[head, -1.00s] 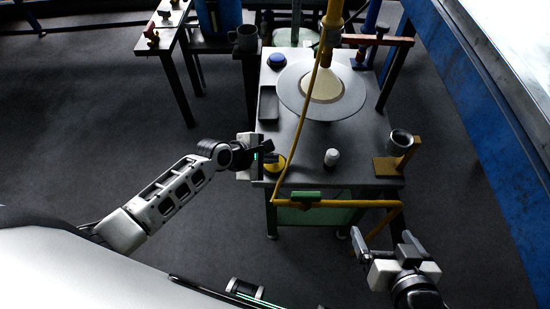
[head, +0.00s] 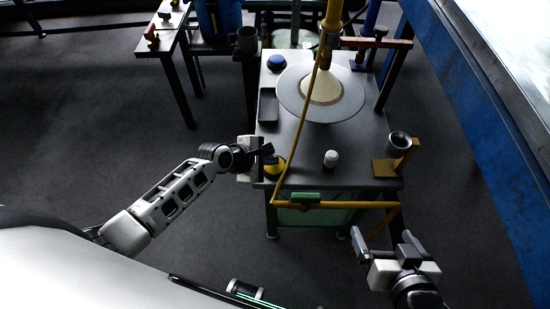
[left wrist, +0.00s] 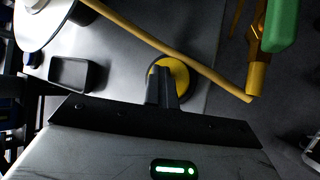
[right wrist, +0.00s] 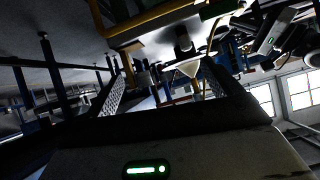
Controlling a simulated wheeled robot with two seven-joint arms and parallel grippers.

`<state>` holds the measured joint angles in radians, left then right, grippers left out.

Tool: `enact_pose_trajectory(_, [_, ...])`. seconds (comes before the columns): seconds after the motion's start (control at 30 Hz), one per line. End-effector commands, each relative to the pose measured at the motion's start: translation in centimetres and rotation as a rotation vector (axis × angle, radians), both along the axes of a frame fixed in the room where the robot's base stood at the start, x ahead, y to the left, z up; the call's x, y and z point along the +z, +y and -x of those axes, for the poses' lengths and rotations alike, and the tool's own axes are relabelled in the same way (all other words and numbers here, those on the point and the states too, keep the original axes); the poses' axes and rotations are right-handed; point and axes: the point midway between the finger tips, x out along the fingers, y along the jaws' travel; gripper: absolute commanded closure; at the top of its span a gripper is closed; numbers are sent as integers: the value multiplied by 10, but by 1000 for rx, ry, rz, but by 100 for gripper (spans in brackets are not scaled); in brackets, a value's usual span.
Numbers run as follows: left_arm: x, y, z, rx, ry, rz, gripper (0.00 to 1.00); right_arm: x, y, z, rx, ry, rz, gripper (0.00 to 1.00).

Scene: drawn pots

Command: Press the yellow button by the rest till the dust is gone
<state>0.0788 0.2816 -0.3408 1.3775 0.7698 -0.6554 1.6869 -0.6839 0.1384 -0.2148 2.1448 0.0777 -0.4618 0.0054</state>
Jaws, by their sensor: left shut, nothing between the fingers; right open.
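The round yellow button (head: 277,168) sits at the near left corner of the bench top. My left gripper (head: 267,152) is shut and empty with its fingertips over the button. In the left wrist view the closed fingertips (left wrist: 163,78) overlap the yellow button (left wrist: 174,72); I cannot tell how far it is pressed. A pale cone (head: 323,88) spans the space between a hanging nozzle (head: 328,52) and the grey disc (head: 293,98); I cannot make out dust on it. My right gripper (head: 384,243) is open, apart from the bench's near right.
A dark tray (head: 268,106), a blue button (head: 276,62) and a white cylinder (head: 330,158) are on the bench. A cup (head: 398,142) stands by a tan bracket (head: 384,167) at right. A yellow pipe with a green handle (head: 305,196) crosses the front edge.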

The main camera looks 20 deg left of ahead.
Motion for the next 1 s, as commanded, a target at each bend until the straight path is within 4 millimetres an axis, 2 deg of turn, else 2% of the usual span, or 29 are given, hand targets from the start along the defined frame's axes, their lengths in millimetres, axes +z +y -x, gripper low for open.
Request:
enact_pose_trajectory(0.03, [-7, 1, 7, -3, 22, -6, 100, 2, 0, 0, 0, 0, 0, 10])
enact_pose_trajectory(0.37, [-8, 2, 7, -4, 24, -9, 100, 0, -1, 0, 1, -2, 6, 10])
enact_pose_trajectory(0.8, [45, 1, 4, -1, 13, -2, 100, 19, -9, 7, 20, 40, 87, 10])
enact_pose_trajectory(1.0, [58, 1, 3, 0, 10, -2, 100, 25, -13, 4, 18, 34, 98, 10])
